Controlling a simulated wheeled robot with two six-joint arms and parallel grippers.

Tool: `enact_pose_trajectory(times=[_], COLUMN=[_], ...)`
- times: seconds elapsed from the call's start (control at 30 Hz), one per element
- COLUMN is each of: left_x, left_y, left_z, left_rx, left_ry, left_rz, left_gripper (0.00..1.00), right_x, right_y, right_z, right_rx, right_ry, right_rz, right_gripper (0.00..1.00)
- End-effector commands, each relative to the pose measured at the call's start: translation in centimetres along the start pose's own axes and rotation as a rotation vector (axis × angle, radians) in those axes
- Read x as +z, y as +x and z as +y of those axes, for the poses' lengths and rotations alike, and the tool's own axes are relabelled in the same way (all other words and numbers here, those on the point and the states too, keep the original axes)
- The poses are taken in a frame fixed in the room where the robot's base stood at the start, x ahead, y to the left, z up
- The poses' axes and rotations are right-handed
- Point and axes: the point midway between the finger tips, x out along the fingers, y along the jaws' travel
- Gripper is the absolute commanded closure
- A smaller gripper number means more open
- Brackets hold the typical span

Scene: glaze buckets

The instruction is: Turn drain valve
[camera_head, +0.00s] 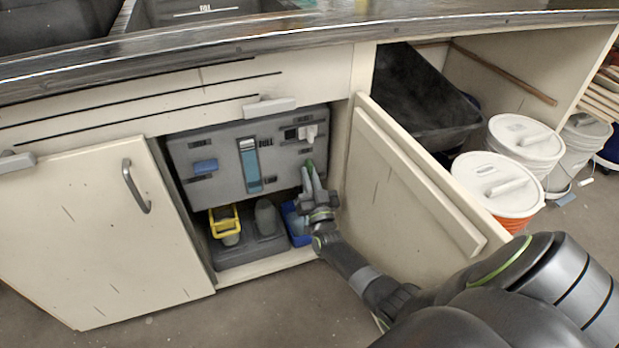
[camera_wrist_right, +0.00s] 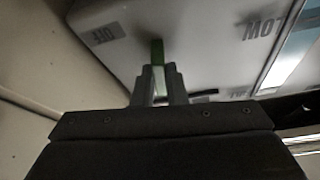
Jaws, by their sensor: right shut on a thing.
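A grey tank (camera_head: 215,155) with labels, a blue-white level strip (camera_head: 250,165) and a blue tab (camera_head: 204,166) stands inside the open cabinet under the counter. My right gripper (camera_head: 309,172) reaches in at the tank's lower right and is shut on a small green handle (camera_head: 309,163), which I take for the drain valve. In the right wrist view the green handle (camera_wrist_right: 157,50) stands between the fingertips (camera_wrist_right: 157,75) against the tank's pale front (camera_wrist_right: 200,30). The fingers hide its lower part. My left gripper is not in view.
The open cabinet door (camera_head: 400,185) stands close to the right of my right arm. Below the tank are a yellow-rimmed container (camera_head: 224,220), a grey base (camera_head: 250,247) and a blue bin (camera_head: 297,226). White buckets (camera_head: 524,145) stand at the right.

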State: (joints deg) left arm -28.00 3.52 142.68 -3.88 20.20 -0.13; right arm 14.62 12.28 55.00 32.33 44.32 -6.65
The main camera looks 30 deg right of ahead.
Motion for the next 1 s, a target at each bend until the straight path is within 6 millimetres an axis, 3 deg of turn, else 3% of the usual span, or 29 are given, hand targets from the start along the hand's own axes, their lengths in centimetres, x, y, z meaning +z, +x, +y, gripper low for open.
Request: enact_pose_trajectory(times=[0.4, 0.97, 1.0], left_x=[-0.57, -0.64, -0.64], left_y=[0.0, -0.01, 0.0], left_z=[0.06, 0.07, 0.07], left_rx=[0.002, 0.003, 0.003], left_ry=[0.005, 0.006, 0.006], left_rz=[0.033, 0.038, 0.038], left_gripper=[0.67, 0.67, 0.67], right_x=[0.1, 0.1, 0.1], right_y=[-0.13, -0.13, -0.13], right_z=[0.19, 0.2, 0.2], right_rx=[-0.074, -0.086, -0.086], right_ry=[-0.181, -0.209, -0.209], right_rz=[-0.003, -0.004, -0.004], right_gripper=[1.0, 1.0, 0.85])
